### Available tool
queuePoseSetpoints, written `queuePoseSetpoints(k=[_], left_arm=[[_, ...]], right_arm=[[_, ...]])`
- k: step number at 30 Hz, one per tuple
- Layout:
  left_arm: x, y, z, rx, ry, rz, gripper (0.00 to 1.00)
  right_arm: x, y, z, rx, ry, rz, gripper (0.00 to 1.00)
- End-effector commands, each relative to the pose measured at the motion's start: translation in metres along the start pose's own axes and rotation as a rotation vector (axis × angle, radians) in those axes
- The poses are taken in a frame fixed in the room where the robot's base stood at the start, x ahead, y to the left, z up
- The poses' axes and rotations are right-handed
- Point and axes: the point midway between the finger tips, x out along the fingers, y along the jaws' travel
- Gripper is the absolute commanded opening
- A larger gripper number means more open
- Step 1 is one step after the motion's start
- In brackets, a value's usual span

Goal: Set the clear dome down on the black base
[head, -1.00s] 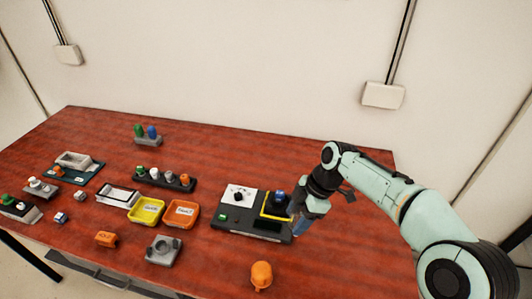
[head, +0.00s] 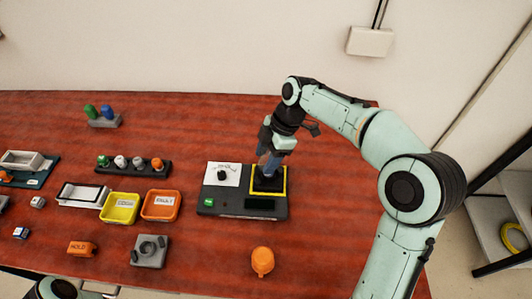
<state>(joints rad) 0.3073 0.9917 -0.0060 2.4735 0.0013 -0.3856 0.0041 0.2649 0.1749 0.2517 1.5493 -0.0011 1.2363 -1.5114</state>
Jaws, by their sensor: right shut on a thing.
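The black base (head: 268,184) sits inside the yellow square frame on the right part of a dark console (head: 217,208). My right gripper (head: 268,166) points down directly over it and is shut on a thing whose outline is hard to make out. I take it to be the clear dome, see-through and mostly hidden by the fingers. Whether it touches the base I cannot tell. Part of my left arm shows at the bottom left edge, but its gripper does not show.
The console also bears a white dial panel (head: 222,174) and a green button (head: 209,202). Yellow (head: 120,221) and orange (head: 161,218) trays stand to its left. An orange part (head: 262,261) stands in front. The red table is clear behind the console.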

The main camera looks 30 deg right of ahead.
Motion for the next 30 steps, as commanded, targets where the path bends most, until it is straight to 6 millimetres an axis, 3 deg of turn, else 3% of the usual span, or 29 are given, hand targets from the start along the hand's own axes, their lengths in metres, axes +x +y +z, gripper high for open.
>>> queuePoseSetpoints(k=[3,30], left_arm=[[0.0107,-0.0045,0.0021,-0.002,-0.005,-0.002,0.43],[0.0097,-0.004,0.0018,-0.001,-0.004,-0.001,0.43]], right_arm=[[0.0134,-0.0001,0.0054,0.0,0.0,-0.001,0.26],[0.0135,0.0011,0.0063,0.0,0.0,0.001,0.26]])
